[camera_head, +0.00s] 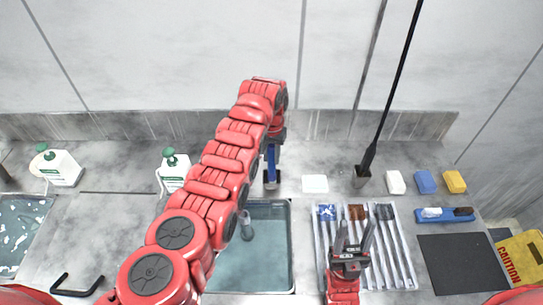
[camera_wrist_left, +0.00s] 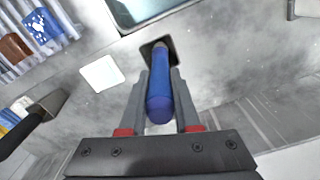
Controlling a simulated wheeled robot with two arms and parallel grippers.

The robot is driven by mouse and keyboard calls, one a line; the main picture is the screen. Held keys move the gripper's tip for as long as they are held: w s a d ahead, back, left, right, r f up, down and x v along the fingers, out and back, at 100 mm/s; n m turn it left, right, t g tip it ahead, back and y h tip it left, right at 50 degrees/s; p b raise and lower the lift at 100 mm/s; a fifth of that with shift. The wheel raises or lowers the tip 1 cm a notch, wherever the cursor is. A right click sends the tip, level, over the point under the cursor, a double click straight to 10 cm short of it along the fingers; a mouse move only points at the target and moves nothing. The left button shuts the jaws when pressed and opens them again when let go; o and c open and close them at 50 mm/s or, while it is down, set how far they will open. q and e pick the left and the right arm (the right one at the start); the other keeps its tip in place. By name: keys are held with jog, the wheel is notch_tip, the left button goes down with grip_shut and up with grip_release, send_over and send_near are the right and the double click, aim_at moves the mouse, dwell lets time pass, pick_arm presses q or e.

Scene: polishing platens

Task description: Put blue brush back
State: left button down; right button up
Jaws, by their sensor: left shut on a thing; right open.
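A blue handle, which looks like the blue brush (camera_head: 271,163), stands roughly upright above a small dark square (camera_head: 271,181) behind the sink. The brush (camera_wrist_left: 160,95) also shows in the left wrist view, its lower end over the dark square (camera_wrist_left: 150,45); I cannot tell whether it rests there. My left gripper (camera_head: 272,148) is shut on the handle, its fingers on either side. The arm hides part of the counter. My right gripper (camera_head: 355,235) is open and empty over this tray.
A water-filled sink (camera_head: 265,275) lies in the middle. White bottles (camera_head: 61,168) stand left. A white block (camera_head: 315,184), a black rod (camera_head: 370,155) in a holder, coloured blocks (camera_head: 426,182) and a dark mat (camera_head: 460,265) lie right. The wall (camera_head: 200,50) is behind.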

pick_arm(q)
jog(key=shift+f, duration=0.15)
jog(key=c, duration=0.6)
grip_release()
